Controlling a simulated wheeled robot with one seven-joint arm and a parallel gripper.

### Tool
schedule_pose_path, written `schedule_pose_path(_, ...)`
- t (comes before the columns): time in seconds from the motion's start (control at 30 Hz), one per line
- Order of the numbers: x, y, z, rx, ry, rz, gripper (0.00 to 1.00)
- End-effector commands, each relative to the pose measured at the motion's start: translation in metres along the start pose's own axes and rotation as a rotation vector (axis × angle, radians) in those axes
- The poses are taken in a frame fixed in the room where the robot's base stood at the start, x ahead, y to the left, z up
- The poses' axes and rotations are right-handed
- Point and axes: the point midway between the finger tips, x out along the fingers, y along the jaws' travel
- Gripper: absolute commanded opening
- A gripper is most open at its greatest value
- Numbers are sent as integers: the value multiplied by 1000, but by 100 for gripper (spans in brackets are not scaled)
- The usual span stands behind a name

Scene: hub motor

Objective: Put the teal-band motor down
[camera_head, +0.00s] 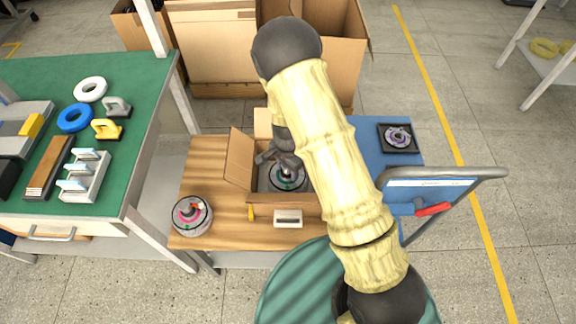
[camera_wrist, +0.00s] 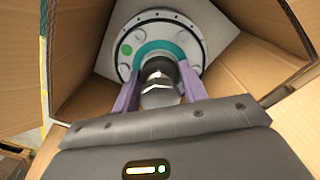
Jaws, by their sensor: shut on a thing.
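The teal-band motor (camera_head: 284,187) is inside the open cardboard box (camera_head: 262,200) on the wooden table. In the wrist view, the motor (camera_wrist: 193,47) is a pale disc with a teal ring, a green dot and bolt holes round its rim. My gripper (camera_head: 285,168) reaches down into the box. In the wrist view, its purple fingers (camera_wrist: 160,92) are shut on the motor's grey central shaft. A pale flat surface (camera_wrist: 218,72) lies behind the disc; I cannot tell whether the motor rests on it.
A pink-band motor (camera_head: 191,216) stands at the table's front left. A white handled block (camera_head: 288,218) and a small yellow item (camera_head: 251,213) lie before the box. A black tray (camera_head: 398,138) with a purple-ringed part sits on the blue area. The box's left flap (camera_head: 238,158) stands open.

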Motion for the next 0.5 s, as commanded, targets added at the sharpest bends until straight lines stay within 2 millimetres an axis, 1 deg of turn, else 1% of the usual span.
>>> schedule_pose_path(0.1, 16, 1, -2, 4, 1, 0, 0)
schedule_pose_path(0.2, 25, 1, -2, 6, 1, -1, 0)
schedule_pose_path(0.3, 28, 0, -2, 6, 2, -3, 0)
schedule_pose_path(0.5, 28, 0, -2, 5, 2, -3, 0)
